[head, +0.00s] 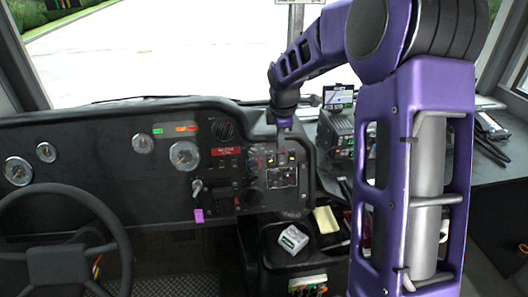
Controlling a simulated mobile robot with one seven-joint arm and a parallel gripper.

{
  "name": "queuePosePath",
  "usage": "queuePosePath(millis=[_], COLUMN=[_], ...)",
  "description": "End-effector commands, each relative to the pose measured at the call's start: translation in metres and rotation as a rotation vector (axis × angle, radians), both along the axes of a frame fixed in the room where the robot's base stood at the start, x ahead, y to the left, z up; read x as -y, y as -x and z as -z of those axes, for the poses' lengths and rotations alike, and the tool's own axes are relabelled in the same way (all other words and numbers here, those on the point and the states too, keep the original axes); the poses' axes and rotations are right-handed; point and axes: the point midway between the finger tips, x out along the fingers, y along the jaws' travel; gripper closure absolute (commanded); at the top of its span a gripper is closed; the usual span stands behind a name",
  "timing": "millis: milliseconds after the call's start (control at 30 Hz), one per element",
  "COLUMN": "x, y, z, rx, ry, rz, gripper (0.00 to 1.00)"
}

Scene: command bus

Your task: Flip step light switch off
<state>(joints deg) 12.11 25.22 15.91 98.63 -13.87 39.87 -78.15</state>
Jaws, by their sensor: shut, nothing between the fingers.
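The switch panel (304,176) is on the right part of the black dashboard, with small switches and pale labels. The labels are too small to read, so I cannot tell which switch is the step light switch or how it is set. My purple arm comes down from the upper right. My gripper (284,148) points down in front of the upper part of this panel. It is shut and empty, and it hides part of the panel. I cannot tell whether its tip touches a switch.
The steering wheel (65,243) is at the lower left, with gauges (185,155) above it. A purple tag (199,216) hangs beside the panel. Below is a console with a white box (293,239) and yellow notepad (326,220). A radio (337,132) stands right of the panel.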

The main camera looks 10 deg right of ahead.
Motion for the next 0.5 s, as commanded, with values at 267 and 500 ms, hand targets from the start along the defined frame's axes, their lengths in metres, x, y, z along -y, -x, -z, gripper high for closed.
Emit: queuePosePath(millis=[267,500], x=[-0.0036,-0.0035], y=[0.0043,0.0041], z=[0.008,0.0082], rx=[-0.027,-0.027], ry=[-0.026,-0.025], rz=[-0.026,-0.026], gripper=[1.0,1.0])
